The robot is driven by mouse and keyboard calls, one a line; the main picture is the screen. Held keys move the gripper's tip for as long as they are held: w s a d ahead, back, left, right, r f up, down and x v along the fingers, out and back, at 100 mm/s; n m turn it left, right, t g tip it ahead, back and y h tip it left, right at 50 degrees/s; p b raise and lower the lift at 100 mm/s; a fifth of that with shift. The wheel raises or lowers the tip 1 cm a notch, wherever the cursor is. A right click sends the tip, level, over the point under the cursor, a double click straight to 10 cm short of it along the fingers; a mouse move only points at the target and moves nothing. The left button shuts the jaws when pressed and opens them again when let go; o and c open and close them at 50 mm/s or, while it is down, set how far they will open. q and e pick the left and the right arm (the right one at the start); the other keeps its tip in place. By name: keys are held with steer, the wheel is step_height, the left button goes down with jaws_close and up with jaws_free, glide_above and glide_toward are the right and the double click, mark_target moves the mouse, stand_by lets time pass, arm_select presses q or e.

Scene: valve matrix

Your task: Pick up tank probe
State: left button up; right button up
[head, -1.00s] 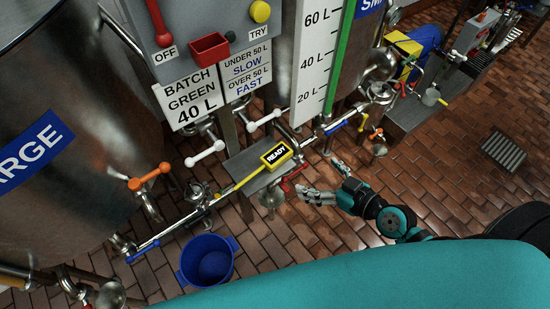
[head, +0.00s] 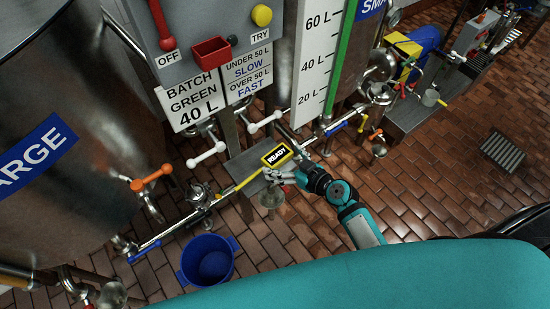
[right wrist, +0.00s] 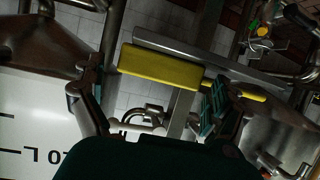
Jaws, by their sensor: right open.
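The tank probe (head: 277,155) has a yellow body with a black READY display and a thin yellow rod running to the lower left. It lies on a small grey metal shelf (head: 248,162) in front of the pipes. My right gripper (head: 283,176) is at the near side of the probe body, with its fingers spread. In the right wrist view the yellow probe body (right wrist: 160,66) shows beyond and between the open fingers (right wrist: 155,92), and the rod extends to the right, partly behind the right finger. I cannot tell whether a finger touches it. My left gripper is out of view.
Pipes with white valve handles (head: 207,154) and an orange handle (head: 151,178) run beside the shelf. A blue bucket (head: 207,262) stands on the brick floor below. A control box (head: 200,25) with a BATCH GREEN 40 L sign hangs above. The floor at right is largely open.

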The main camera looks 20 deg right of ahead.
steer(key=shift+c, duration=0.3)
steer(key=shift+c, duration=1.1)
steer(key=c, duration=0.8)
